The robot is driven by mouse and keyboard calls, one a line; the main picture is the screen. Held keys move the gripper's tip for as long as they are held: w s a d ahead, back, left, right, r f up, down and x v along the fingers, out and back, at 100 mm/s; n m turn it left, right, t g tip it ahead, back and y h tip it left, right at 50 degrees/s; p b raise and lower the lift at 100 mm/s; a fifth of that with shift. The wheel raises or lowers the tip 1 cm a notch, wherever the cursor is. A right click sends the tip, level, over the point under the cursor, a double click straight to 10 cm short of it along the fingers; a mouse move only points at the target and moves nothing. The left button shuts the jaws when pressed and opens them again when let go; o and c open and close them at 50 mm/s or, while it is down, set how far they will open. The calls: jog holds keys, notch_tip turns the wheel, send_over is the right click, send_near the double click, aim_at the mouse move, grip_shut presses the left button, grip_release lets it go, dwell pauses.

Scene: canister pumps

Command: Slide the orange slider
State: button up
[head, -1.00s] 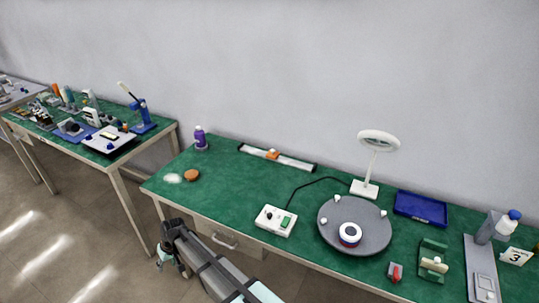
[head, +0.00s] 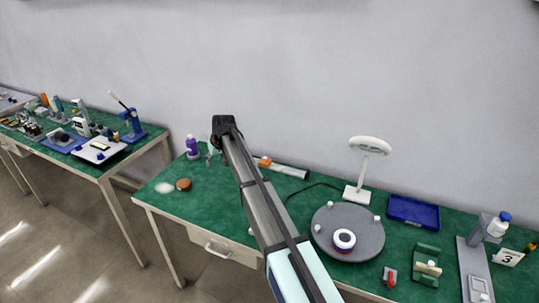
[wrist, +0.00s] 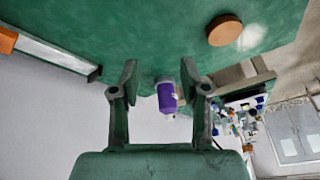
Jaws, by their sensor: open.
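The orange slider (head: 264,161) sits on a pale rail (head: 292,171) at the back of the green table, near the wall. My arm hides the rail's left part in the head view. In the wrist view the orange slider (wrist: 7,40) is at the far left edge, on the rail (wrist: 52,54) with its dark end block. My gripper (wrist: 160,78) is open and empty. It is left of the slider in the head view, near the purple bottle, and apart from the rail. In the head view my gripper (head: 211,153) is small and partly hidden.
The purple bottle (head: 193,147) stands at the table's back left; it shows between my fingers in the wrist view (wrist: 167,97). A brown disc (head: 183,185) lies in front of it. A round grey turntable (head: 348,225) and a lamp (head: 360,193) stand to the right.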

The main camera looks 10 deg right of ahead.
jog(key=w+d+r+m+h, duration=0.15)
jog(key=d+r, duration=0.25)
jog(key=d, duration=0.8)
jog(key=w+d+r+m, duration=0.15)
jog(key=d+r, duration=0.25)
jog(key=d, duration=0.7)
jog(key=p, duration=0.6)
send_near(265, 157)
jog(key=shift+n+h, duration=0.25)
jog(key=shift+n, duration=0.05)
jog(key=x, duration=0.9)
jog(key=shift+s+a, duration=0.1)
jog(key=shift+a, duration=0.1)
grip_shut()
